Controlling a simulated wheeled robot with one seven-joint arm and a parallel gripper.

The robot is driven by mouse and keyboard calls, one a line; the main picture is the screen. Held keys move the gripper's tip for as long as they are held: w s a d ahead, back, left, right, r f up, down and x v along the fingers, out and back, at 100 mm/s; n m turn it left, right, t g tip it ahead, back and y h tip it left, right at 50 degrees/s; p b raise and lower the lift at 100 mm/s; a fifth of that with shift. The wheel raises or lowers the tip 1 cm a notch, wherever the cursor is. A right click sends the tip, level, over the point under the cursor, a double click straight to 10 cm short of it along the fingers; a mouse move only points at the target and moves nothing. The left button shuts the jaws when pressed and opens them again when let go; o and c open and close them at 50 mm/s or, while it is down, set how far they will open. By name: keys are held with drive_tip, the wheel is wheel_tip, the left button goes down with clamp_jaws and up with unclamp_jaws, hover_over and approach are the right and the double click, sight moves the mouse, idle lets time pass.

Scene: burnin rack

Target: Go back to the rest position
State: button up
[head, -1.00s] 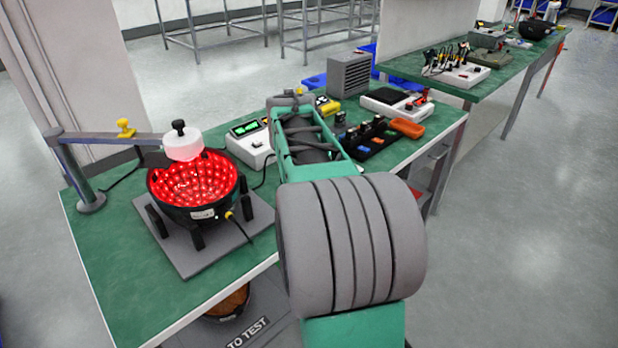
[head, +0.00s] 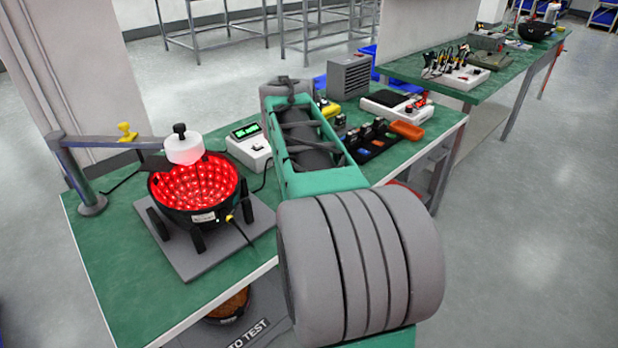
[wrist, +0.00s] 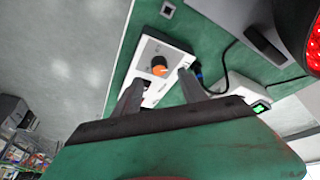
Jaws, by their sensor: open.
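My gripper (wrist: 160,95) shows in the wrist view with its two dark fingers spread apart and nothing between them. Beyond the fingers is a white control box (wrist: 165,62) with an orange knob, on the green table. In the head view my green and grey arm reaches over the near workbench (head: 120,262), and my gripper is hidden behind the arm.
A black bowl with red lights (head: 205,220) stands on a grey plate at the bench's left. A white meter box (head: 250,150), a dark tray (head: 375,145) and an orange item (head: 407,131) lie around the arm. Open floor (head: 540,240) is at the right.

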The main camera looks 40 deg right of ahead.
drive_tip(key=shift+v, duration=1.5)
drive_tip(key=s+a+r+n+y+p, duration=0.1)
drive_tip(key=a+r+n+p, duration=0.2)
drive_tip(key=a+p, duration=0.45)
drive_tip(key=s+a+r+n+y+p, duration=0.1)
drive_tip(key=s+a+r+n+p, duration=0.2)
drive_tip(key=a, duration=0.8)
drive_tip(key=s+a+f+n+y+p, duration=0.1)
drive_tip(key=s+a+n+p, duration=0.3)
drive_tip(key=a, duration=0.6)
drive_tip(key=shift+s+f+t+y+p, duration=0.3)
drive_tip(key=shift+s+f+y+p, duration=0.15)
drive_tip(key=shift+f, duration=0.35)
drive_tip(key=shift+d, duration=0.1)
drive_tip(key=shift+c, duration=0.4)
